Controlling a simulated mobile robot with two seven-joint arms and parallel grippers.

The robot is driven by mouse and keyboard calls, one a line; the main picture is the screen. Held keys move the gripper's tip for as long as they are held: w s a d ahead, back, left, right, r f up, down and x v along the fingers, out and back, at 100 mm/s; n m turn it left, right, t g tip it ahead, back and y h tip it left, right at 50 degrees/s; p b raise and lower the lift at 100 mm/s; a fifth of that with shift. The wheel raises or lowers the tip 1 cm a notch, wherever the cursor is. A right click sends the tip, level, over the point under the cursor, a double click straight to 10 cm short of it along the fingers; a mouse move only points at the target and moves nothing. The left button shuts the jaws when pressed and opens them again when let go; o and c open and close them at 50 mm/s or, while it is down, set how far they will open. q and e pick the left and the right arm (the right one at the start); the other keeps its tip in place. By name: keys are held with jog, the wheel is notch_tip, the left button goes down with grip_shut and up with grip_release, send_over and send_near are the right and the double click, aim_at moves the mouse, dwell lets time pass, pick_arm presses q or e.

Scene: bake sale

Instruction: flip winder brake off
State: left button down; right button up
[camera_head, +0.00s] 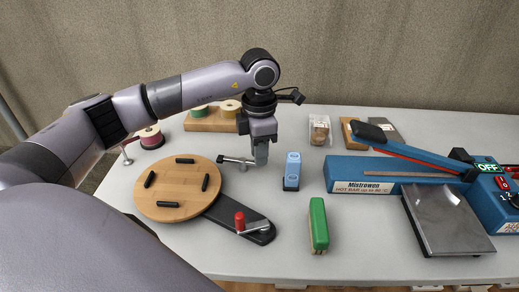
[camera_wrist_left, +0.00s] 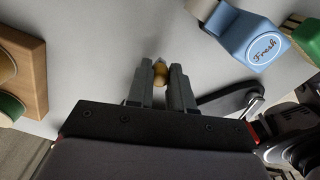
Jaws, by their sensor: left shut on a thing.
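The winder has a round wooden disc (camera_head: 160,188) with several black pegs and a black base arm (camera_head: 225,208). A red knob (camera_head: 239,221) stands on a metal lever near the base arm's end. A metal rod (camera_head: 236,160) with a dark tip lies beyond the disc, close to my fingers. I cannot tell which part is the brake. My left gripper (camera_head: 261,155) points down just above the table, right of the disc and away from the red knob. In the left wrist view its fingers (camera_wrist_left: 160,84) are shut on a small brass-coloured piece (camera_wrist_left: 160,70). The right gripper is not in view.
Spools sit on a wooden holder (camera_head: 210,124) behind. A blue heat sealer (camera_head: 345,174) fills the right side.

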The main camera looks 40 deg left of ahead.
pick_arm(q)
jog(key=c, duration=1)
grip_release()
jog(key=shift+r, duration=3.6)
